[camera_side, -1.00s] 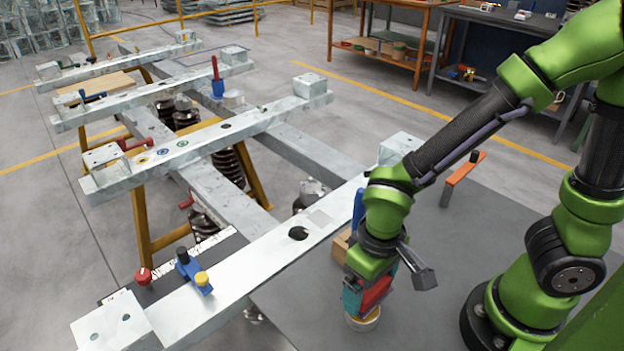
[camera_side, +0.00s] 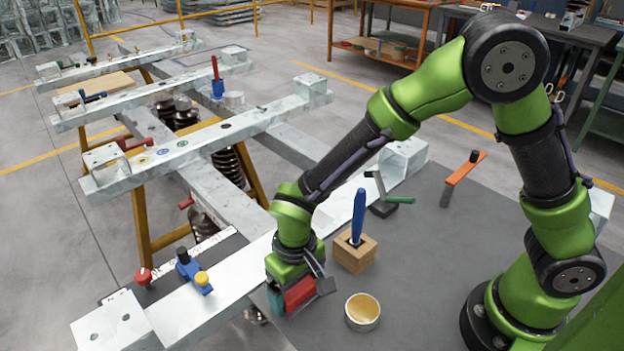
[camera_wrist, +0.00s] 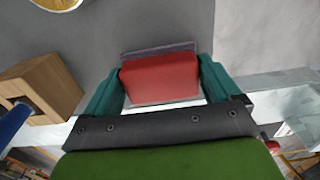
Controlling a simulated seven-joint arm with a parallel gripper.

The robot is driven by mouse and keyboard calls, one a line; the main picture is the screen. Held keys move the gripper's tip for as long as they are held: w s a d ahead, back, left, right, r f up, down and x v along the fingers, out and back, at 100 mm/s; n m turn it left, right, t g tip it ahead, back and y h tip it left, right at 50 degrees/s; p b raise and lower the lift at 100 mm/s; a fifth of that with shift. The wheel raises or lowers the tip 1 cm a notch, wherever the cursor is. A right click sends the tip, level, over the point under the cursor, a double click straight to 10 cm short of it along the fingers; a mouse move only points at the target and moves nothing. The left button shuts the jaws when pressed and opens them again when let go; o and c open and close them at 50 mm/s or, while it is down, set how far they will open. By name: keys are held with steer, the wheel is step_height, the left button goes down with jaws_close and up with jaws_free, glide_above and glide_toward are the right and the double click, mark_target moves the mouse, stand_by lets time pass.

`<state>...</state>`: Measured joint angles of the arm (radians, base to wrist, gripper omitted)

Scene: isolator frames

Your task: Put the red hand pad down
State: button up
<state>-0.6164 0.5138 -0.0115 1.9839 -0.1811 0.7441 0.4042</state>
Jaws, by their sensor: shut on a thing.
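The red hand pad (camera_side: 300,293) is a red block with a greyish layer along one side. In the wrist view the red hand pad (camera_wrist: 160,78) sits between two teal fingers. My gripper (camera_side: 288,298) is shut on it in the side view, beside the front metal beam at the grey table's left edge. The wrist view shows my gripper (camera_wrist: 158,85) with one finger on each side of the pad. I cannot tell whether the pad touches the surface beneath it.
A round tin with yellowish contents (camera_side: 362,311) stands right of my gripper. A wooden block (camera_side: 354,255) holding a blue-handled tool (camera_side: 358,215) is just behind. The grey table (camera_side: 440,260) is clear on the right.

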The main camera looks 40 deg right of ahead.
mark_target(297, 286)
steer(key=o, duration=0.7)
steer(key=shift+f, duration=0.15)
steer(key=shift+c, duration=0.2)
step_height(297, 286, up, 12)
steer(key=s+d+r+m+t+y, duration=0.1)
steer(key=s+d+r+m+t, duration=0.1)
steer(key=d, duration=0.7)
steer(key=s+d+r+m+t+y, duration=0.1)
steer(key=s+d+r+m+t, duration=0.1)
steer(key=s+d+r+t, duration=0.3)
steer(key=shift+s+d+r, duration=0.6)
steer(key=shift+d+r, duration=1.7)
steer(key=shift+d, duration=0.1)
